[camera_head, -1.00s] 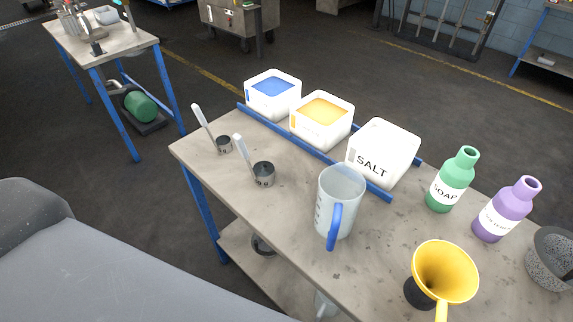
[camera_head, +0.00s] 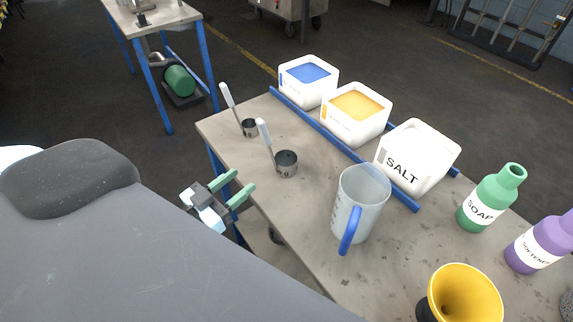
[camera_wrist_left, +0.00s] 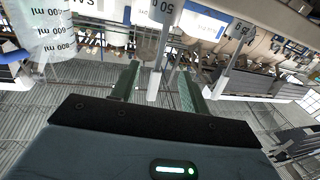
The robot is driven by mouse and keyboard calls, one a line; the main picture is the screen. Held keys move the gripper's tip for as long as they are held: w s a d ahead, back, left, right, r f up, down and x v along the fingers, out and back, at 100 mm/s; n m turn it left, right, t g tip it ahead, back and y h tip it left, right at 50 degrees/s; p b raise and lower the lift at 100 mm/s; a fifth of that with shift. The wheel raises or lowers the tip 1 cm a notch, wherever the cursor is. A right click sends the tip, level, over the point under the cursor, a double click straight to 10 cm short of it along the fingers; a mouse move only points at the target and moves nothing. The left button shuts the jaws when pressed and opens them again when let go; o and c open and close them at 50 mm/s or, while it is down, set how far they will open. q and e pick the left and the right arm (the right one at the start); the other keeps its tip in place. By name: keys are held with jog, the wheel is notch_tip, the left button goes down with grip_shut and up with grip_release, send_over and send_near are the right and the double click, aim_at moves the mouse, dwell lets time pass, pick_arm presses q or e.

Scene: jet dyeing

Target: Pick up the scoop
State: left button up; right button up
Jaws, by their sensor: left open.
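Two metal scoops with pale upright handles sit on the table: a smaller scoop (camera_head: 249,128) and a larger scoop (camera_head: 286,164) nearer me. My left gripper (camera_head: 240,181) is open and empty, just off the table's left edge, its green fingers pointing toward the larger scoop with a gap between. In the left wrist view, a scoop marked 50 (camera_wrist_left: 155,12) shows beyond the gripper (camera_wrist_left: 159,75), its handle appearing between the fingers. A scoop marked 25 g (camera_wrist_left: 239,30) is to the right. My right gripper is not in view.
A measuring jug (camera_head: 361,205) stands right of the larger scoop. Behind a blue rail (camera_head: 345,150) are tubs of blue (camera_head: 308,88) and yellow (camera_head: 354,120) powder and a SALT tub (camera_head: 415,165). Bottles and a yellow funnel (camera_head: 463,295) stand at right.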

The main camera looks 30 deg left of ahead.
aim_at(263, 140)
pick_arm(q)
jog(key=w+a+r+m+g+h, duration=0.1)
jog(key=w+r+m+h, duration=0.1)
jog(key=r, duration=0.5)
jog(key=shift+w+a+m+h+b, duration=0.35)
jog(key=shift+w+h, duration=0.15)
jog(key=shift+w, duration=0.1)
jog(key=shift+x, duration=0.95)
jog(key=shift+f+x, duration=0.2)
jog(key=shift+x, duration=1.3)
jog(key=shift+f+x, duration=0.15)
jog(key=shift+x, duration=1.35)
jog(key=shift+d, duration=0.2)
jog(key=shift+s, duration=0.1)
grip_shut()
